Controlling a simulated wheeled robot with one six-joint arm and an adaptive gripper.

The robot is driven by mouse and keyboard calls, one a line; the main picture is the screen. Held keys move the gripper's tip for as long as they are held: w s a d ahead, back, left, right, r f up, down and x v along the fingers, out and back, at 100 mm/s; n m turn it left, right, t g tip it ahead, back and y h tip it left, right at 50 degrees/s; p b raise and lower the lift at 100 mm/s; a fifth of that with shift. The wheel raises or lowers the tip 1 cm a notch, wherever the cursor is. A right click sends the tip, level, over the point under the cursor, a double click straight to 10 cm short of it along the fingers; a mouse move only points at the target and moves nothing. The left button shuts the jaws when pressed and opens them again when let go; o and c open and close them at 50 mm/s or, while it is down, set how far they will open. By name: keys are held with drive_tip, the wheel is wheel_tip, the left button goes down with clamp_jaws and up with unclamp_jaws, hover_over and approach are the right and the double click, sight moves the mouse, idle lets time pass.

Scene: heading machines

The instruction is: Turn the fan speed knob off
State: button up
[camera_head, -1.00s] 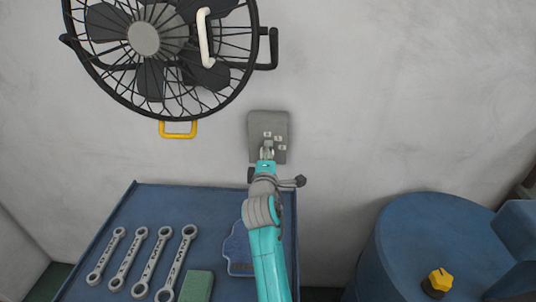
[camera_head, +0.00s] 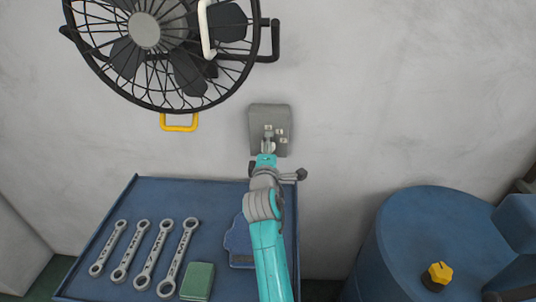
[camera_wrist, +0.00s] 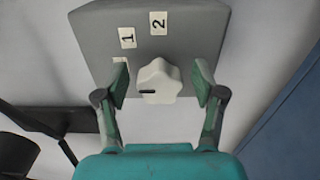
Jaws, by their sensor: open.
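The fan speed knob (camera_wrist: 159,82) is a white lobed dial with a dark pointer mark on its left side in the wrist view. It sits on a grey wall plate (camera_wrist: 190,20) with white labels, a "1" (camera_wrist: 127,37) and a "2" (camera_wrist: 158,23); another label left of the knob is partly hidden by a finger. My gripper (camera_wrist: 162,85) is open, its fingers on either side of the knob, with small gaps seeming to show. In the head view the plate (camera_head: 269,113) is on the wall and my gripper (camera_head: 268,144) is at its lower part, largely hiding the knob.
A black caged fan (camera_head: 145,30) hangs at upper left, with a yellow handle (camera_head: 179,127) below. A blue table (camera_head: 140,190) below holds several wrenches (camera_head: 153,255) and a green block (camera_head: 197,281). A blue drum (camera_head: 400,240) with a yellow knob (camera_head: 438,275) stands at right.

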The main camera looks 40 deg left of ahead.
drive_tip(key=v, duration=1.1)
drive_tip(key=shift+s, duration=0.4)
drive_tip(key=shift+d, duration=0.2)
